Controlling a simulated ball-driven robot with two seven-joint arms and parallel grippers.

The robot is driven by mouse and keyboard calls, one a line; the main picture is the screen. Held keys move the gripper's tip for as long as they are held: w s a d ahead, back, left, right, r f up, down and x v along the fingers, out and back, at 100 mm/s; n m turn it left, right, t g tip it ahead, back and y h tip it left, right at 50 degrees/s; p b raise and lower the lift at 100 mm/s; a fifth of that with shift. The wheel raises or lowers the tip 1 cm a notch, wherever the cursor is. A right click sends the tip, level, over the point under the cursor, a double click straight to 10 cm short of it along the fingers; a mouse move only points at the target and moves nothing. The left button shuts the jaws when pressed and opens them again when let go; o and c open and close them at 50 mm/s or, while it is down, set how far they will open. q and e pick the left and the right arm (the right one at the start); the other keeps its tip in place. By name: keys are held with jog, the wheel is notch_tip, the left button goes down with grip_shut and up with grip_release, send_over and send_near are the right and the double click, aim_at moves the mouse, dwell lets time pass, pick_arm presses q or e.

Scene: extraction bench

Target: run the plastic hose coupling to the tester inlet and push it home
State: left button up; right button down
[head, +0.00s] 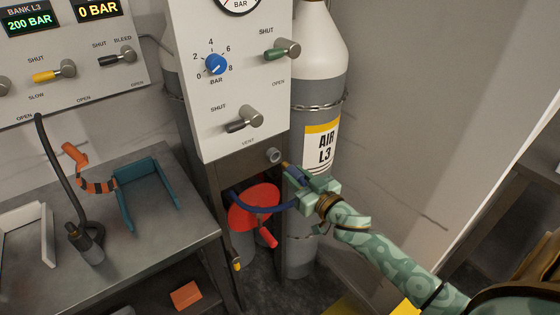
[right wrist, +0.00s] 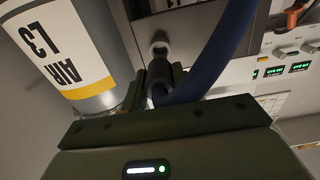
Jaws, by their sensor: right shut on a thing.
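My right gripper (head: 296,176) is shut on the hose coupling (head: 289,171), just below and right of the tester inlet (head: 274,156). The inlet is a short grey round fitting under the white panel. In the head view a small gap shows between coupling tip and inlet. In the right wrist view the dark coupling (right wrist: 157,76) points at the inlet (right wrist: 159,47), close in front of it; whether they touch is unclear there. The blue hose (head: 268,209) loops left from the coupling; it also crosses the right wrist view (right wrist: 218,55). My left gripper is not in view.
A red round piece (head: 254,203) with a red handle sits below the inlet, behind the hose. The AIR L3 cylinder (head: 316,90) stands close behind my right gripper. A steel bench (head: 150,230) at left holds a teal bracket (head: 127,207) and a black hose (head: 56,175).

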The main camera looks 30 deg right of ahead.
jog(key=shift+s+d+r+p, duration=0.1)
jog(key=shift+s+p, duration=0.35)
jog(key=shift+s, duration=1.1)
jog(key=shift+s+d+p, duration=0.1)
jog(key=shift+s+p, duration=0.35)
jog(key=shift+s, duration=1.1)
jog(key=s, duration=0.4)
jog(key=s+p, duration=0.1)
jog(key=shift+s+d, duration=0.25)
jog(key=shift+s, duration=0.15)
jog(key=a+r+p, duration=0.1)
jog(key=a+p, duration=0.2)
jog(key=a, duration=0.7)
jog(key=shift+p, duration=0.35)
jog(key=shift+w+r, duration=0.1)
jog(key=shift+w, duration=0.05)
